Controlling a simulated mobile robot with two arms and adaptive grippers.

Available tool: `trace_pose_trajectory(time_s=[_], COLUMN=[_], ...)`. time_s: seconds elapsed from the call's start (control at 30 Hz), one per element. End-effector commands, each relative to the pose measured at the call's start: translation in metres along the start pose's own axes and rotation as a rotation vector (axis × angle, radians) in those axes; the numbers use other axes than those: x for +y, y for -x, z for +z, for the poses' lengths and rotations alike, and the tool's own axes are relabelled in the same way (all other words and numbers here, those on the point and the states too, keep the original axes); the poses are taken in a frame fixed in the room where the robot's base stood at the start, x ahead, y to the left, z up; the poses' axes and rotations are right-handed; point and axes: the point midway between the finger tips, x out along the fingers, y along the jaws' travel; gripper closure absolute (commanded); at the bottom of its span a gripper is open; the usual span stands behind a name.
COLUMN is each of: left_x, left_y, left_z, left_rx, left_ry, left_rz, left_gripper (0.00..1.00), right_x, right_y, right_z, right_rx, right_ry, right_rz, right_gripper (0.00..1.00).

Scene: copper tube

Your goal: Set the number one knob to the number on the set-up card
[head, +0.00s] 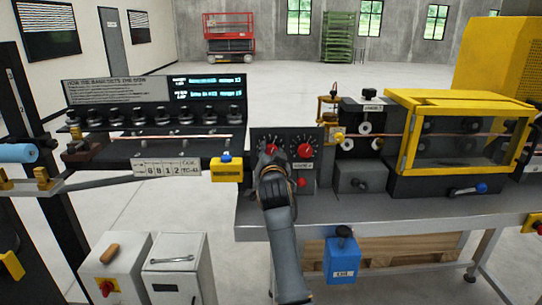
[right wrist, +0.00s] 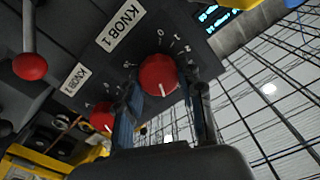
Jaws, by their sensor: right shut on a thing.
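A dark panel (head: 255,137) on the bench carries two red knobs with dials. My right gripper (head: 270,158) is at the left knob (head: 271,149) and mostly covers it in the head view. In the right wrist view this red knob (right wrist: 158,72) sits between the fingers of the gripper (right wrist: 163,92), which is shut on it. Its white pointer faces down in that view. A label (right wrist: 119,28) beside it reads KNOB 1. The right knob (head: 305,150) is free and also shows in the wrist view (right wrist: 103,117).
A red ball-ended lever (right wrist: 30,66) stands near the panel. A white plate reading 0812 (head: 166,168) and a yellow block (head: 227,169) are to the left. A lit display (head: 208,85) has text too small to read. A yellow guarded machine (head: 455,140) stands right.

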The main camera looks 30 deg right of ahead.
Motion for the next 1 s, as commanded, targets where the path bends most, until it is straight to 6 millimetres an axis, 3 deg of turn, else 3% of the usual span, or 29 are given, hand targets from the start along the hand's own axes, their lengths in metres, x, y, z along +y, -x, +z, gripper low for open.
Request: trace_pose_trajectory(time_s=[0.57,0.6,0.67,1.0], left_x=[-0.0001,-0.0001,-0.0002,-0.0011], left_y=[-0.0019,-0.0019,-0.0019,-0.0017], left_z=[0.0004,0.0004,0.0004,0.0021], left_rx=[0.000,0.000,0.000,-0.001], left_ry=[0.001,0.001,0.001,0.002], left_rz=[0.000,0.000,0.000,-0.001], left_gripper=[1.00,1.00,1.00,1.00], right_x=[0.0005,0.0005,0.0005,0.0001], right_y=[0.0000,0.0000,0.0000,0.0010], right_z=[0.0015,0.0015,0.0014,0.0005], right_rx=[-0.003,-0.003,-0.003,-0.001], right_ry=[-0.029,-0.029,-0.029,-0.028], right_rz=[0.001,0.001,0.001,0.000], right_gripper=[0.94,0.54,0.42,0.39])
